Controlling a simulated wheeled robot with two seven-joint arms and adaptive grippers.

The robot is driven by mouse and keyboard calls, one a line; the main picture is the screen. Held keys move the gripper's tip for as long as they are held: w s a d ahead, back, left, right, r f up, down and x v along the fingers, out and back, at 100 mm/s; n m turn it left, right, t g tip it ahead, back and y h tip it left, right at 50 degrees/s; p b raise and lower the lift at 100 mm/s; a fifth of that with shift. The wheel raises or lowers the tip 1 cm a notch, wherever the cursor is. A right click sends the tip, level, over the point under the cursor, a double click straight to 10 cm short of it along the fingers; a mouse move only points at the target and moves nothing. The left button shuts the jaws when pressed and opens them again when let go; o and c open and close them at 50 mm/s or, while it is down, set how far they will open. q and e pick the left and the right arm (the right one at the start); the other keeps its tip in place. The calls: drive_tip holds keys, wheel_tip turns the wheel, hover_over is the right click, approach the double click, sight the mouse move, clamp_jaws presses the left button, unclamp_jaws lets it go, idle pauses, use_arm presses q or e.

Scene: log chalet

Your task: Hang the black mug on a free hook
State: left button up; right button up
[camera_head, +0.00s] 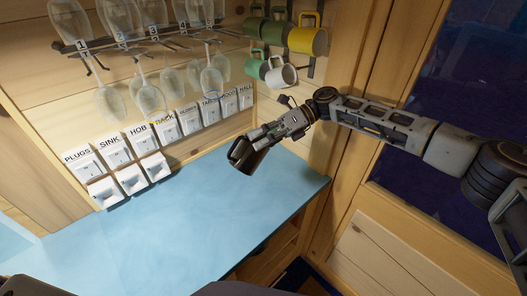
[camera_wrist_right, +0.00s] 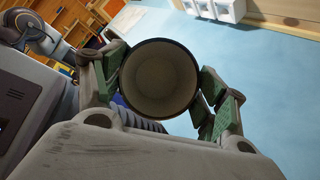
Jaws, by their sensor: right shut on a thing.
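The black mug (camera_head: 246,160) is in my right gripper (camera_head: 244,150), above the blue counter and apart from the rack. In the right wrist view the mug's dark rim and pale inside (camera_wrist_right: 160,80) face the camera. The green-padded fingers of my right gripper (camera_wrist_right: 162,88) press on it from both sides. Its handle is hard to make out. Mugs hang on the wall hooks above: green mugs (camera_head: 277,30), a yellow mug (camera_head: 308,38) and a white mug (camera_head: 281,75). I cannot clearly tell which hook is free. My left gripper is not in view.
Wine glasses (camera_head: 120,20) hang upside down from a rack left of the mugs. Labelled white switches (camera_head: 115,150) line the wall below. The blue counter (camera_head: 180,220) is clear. A wooden post and window frame (camera_head: 375,90) stand right, near my right arm.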

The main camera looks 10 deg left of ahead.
drive_tip(key=a+r+m+t+y, duration=0.1)
drive_tip(key=r, duration=0.1)
drive_tip(key=w+a+r+m+t, duration=0.1)
drive_tip(key=r+t, duration=0.1)
drive_tip(key=w+r+m+t+y, duration=0.1)
drive_tip(key=r+m, duration=0.1)
drive_tip(key=shift+w+a+r+y+p, duration=0.1)
drive_tip(key=shift+a+r+y+p, duration=0.1)
drive_tip(key=shift+a+y+p, duration=0.15)
drive_tip(key=shift+w+r+m+t+y+p, duration=0.6)
drive_tip(key=shift+w+r+m+t, duration=2)
drive_tip(key=shift+m+t, duration=1.45)
drive_tip(key=w+d+f+m+t+h+p, duration=0.1)
drive_tip(key=w+d+f+m+t+h, duration=0.1)
drive_tip(key=w+d+m+t+h, duration=0.4)
drive_tip(key=shift+w+d+f+m+t+p, duration=0.3)
drive_tip(key=shift+d+m+t, duration=0.55)
drive_tip(key=shift+d+t, duration=1.8)
drive_tip(key=shift+w+d+r+g, duration=0.1)
drive_tip(key=shift+d+g, duration=0.2)
drive_tip(key=shift+d, duration=0.05)
drive_tip(key=shift+w+d, duration=0.15)
drive_tip(key=shift+w, duration=0.05)
drive_tip(key=shift+w+d, duration=0.75)
drive_tip(key=shift+w, duration=0.3)
